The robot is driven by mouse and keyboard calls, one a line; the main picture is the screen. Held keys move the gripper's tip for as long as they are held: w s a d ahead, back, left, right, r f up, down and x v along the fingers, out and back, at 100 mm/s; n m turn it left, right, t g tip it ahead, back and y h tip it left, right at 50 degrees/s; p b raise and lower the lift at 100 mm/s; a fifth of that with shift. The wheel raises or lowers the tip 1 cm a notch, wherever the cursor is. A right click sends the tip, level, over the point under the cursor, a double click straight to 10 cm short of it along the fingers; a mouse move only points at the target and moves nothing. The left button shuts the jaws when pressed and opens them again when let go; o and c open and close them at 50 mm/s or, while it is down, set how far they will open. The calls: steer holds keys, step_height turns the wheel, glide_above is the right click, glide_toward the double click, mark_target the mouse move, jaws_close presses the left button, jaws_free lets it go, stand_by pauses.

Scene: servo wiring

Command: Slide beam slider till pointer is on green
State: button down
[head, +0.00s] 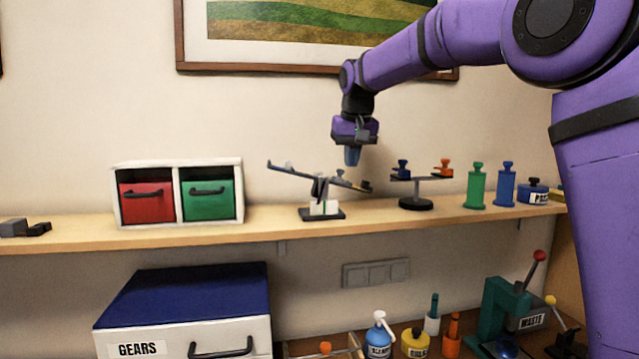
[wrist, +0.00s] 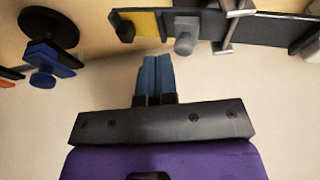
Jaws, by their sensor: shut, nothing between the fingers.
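The beam balance (head: 320,190) stands on the wooden shelf on a dark base. Its beam is tilted, left end high and right end low. A white card (head: 331,208) is at the foot of its post; a green mark on it is too small to read against the pointer. My gripper (head: 352,157) is above the right half of the beam, fingers shut and empty. In the wrist view the blue fingertips (wrist: 155,58) are together, just short of a grey knob (wrist: 186,38) beside a yellow piece (wrist: 146,24) on the dark beam. I cannot tell whether they touch it.
A small stand (head: 416,203) with a blue and an orange weight is right of the balance. Green (head: 476,188) and blue (head: 505,187) cylinders stand farther right. A white box with red (head: 146,202) and green (head: 208,200) drawers is left. Shelf between is clear.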

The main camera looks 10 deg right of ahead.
mark_target(345, 184)
steer(key=shift+f, duration=1.75)
steer(key=shift+s+a, duration=0.1)
steer(key=shift+a, duration=0.5)
steer(key=shift+d+r, duration=0.25)
steer(key=shift+r, duration=0.75)
steer(key=shift+d+r, duration=0.2)
steer(key=shift+r, duration=0.75)
steer(key=shift+d+r, duration=0.25)
steer(key=shift+r, duration=0.75)
